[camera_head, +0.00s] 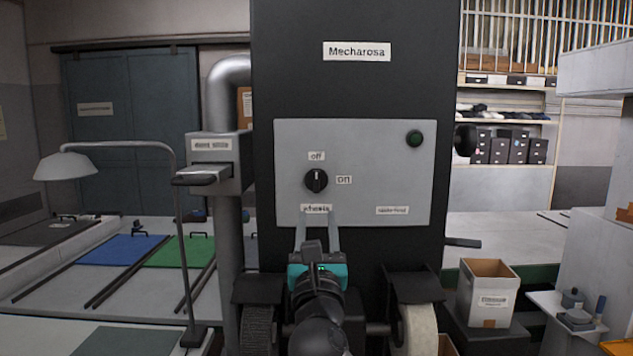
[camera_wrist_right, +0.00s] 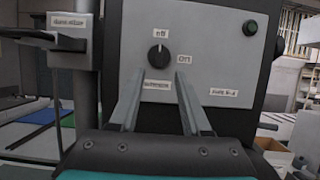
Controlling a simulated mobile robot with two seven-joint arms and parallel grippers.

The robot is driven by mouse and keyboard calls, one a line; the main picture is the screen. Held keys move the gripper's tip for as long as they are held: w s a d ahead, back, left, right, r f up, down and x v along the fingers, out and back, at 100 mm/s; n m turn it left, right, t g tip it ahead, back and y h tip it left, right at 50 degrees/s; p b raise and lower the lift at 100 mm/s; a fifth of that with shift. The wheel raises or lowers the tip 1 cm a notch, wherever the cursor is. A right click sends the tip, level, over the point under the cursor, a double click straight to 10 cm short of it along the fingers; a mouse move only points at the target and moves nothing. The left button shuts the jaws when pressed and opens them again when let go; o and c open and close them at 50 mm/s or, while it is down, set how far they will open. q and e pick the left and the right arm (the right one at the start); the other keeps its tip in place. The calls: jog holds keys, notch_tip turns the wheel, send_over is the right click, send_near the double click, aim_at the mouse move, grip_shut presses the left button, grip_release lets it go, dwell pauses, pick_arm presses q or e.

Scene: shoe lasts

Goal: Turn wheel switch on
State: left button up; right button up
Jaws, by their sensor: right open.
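The wheel switch (camera_head: 316,180) is a round black knob on the grey panel (camera_head: 370,160) of a dark machine. Its pointer line stands roughly upright, towards the "off" label above; an "on" label (camera_head: 344,180) sits to its right. It also shows in the right wrist view (camera_wrist_right: 158,56). My right gripper (camera_head: 317,214) is open and empty, its two fingers pointing at the panel just below the knob. In the right wrist view the fingers (camera_wrist_right: 158,80) spread to either side below the knob. They appear apart from it. My left gripper is not in view.
A round green button (camera_head: 414,139) sits at the panel's upper right. Grinding wheels (camera_head: 418,328) are below the panel. A metal duct and box (camera_head: 214,160) stand left, beside a lamp (camera_head: 66,166). A cardboard box (camera_head: 488,292) stands at the lower right.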

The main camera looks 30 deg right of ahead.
aim_at(316, 178)
jog(key=p+x, duration=0.1)
jog(key=x, duration=1.1)
jog(key=shift+w+d+p, duration=0.1)
jog(key=shift+w+p, duration=0.1)
jog(key=shift+p, duration=0.1)
grip_shut()
